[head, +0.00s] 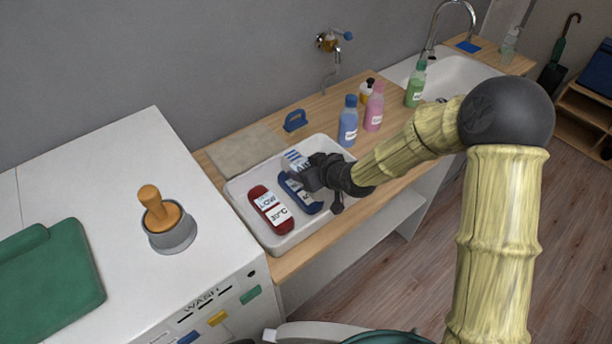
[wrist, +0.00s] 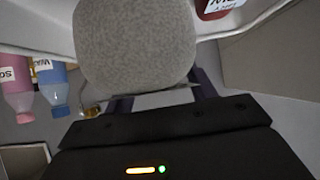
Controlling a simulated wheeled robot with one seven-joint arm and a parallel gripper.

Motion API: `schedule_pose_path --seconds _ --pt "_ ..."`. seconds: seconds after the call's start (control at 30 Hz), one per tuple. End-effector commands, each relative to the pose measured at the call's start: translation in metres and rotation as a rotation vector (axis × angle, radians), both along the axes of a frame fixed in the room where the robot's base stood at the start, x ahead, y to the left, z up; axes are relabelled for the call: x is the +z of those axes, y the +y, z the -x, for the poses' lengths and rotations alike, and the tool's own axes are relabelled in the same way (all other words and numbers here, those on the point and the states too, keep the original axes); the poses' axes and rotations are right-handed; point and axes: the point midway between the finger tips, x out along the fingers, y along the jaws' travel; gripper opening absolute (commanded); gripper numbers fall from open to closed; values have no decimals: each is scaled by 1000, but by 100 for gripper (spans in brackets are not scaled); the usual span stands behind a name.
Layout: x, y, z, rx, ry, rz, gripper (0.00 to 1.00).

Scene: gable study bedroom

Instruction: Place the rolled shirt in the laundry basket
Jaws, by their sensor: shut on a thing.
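My gripper (head: 312,174) is over the white tray and shut on a grey, speckled roll with a white label (head: 297,160). In the wrist view the roll's rounded grey side (wrist: 135,45) fills the space ahead of my gripper (wrist: 160,98). Whether the roll still touches the tray is hard to tell. A red roll (head: 268,207) labelled 30°C and a dark blue roll (head: 300,193) lie in the tray beside it. A pale curved rim (head: 330,331) with green inside shows at the bottom edge, mostly cut off; I cannot tell if it is the laundry basket.
The white tray (head: 238,188) sits in the wooden counter. Blue (head: 348,122), pink (head: 374,108) and green bottles (head: 415,85) stand behind. A blue-handled brush (head: 295,121) is at the wall.

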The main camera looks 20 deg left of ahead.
Motion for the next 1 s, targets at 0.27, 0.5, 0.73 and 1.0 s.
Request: schedule_pose_path --seconds 0.27,0.5,0.73,1.0 --pt "-31 0 0 0 3 1 30" --pt "-32 0 0 0 0 0 30" --pt "-38 0 0 0 0 0 30" --pt "-38 0 0 -1 1 1 78"
